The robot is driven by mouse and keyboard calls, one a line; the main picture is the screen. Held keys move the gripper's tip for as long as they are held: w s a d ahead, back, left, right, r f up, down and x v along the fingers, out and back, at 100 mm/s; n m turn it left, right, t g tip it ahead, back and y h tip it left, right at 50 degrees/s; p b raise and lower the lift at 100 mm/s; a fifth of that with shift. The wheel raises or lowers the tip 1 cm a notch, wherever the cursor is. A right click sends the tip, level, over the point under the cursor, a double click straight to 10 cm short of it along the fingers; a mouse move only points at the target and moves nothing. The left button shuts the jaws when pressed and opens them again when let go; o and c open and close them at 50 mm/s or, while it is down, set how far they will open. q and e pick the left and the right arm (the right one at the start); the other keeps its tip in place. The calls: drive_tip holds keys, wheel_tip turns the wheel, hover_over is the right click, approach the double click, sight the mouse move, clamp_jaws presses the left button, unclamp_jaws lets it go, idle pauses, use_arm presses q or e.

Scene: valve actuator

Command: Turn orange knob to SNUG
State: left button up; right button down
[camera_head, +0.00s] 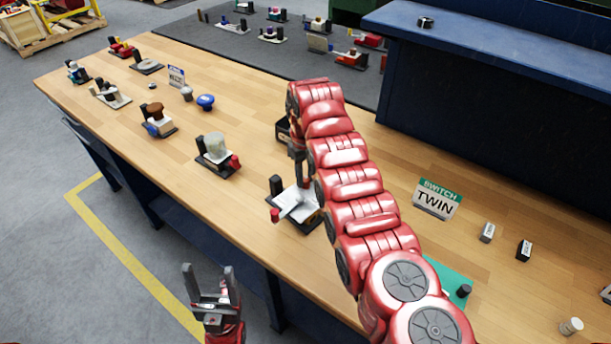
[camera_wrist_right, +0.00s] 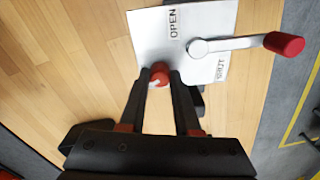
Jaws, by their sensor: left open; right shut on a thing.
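In the right wrist view my right gripper (camera_wrist_right: 160,78) is shut on a small red-orange knob (camera_wrist_right: 159,72). The knob is at the edge of a white plate (camera_wrist_right: 150,40). A metal lever (camera_wrist_right: 235,44) with a red end crosses the plate between the words OPEN and SHUT. No SNUG mark is readable. In the head view my right gripper (camera_head: 301,183) is over this plate (camera_head: 305,210), and the lever's red end (camera_head: 275,215) points toward the table's front edge. The knob is hidden there. My left gripper (camera_head: 211,284) is open and empty, in front of the table.
The wooden table (camera_head: 380,150) carries several other small devices, such as one with a pale round knob (camera_head: 215,146) and one with a brown knob (camera_head: 156,112). A SWITCH TWIN sign (camera_head: 437,197) stands to the right. A dark blue raised ledge (camera_head: 480,80) is behind.

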sight(306, 179)
idle(0.4)
drive_tip(key=c, duration=0.6)
unclamp_jaws()
drive_tip(key=shift+r, duration=0.5)
wheel_tip(306, 179, up, 5)
drive_tip(key=shift+f+b, duration=0.1)
drive_tip(key=shift+b, duration=0.85)
wheel_tip(306, 179, up, 12)
drive_tip(key=p, duration=1.1)
drive_tip(key=shift+f, duration=0.2)
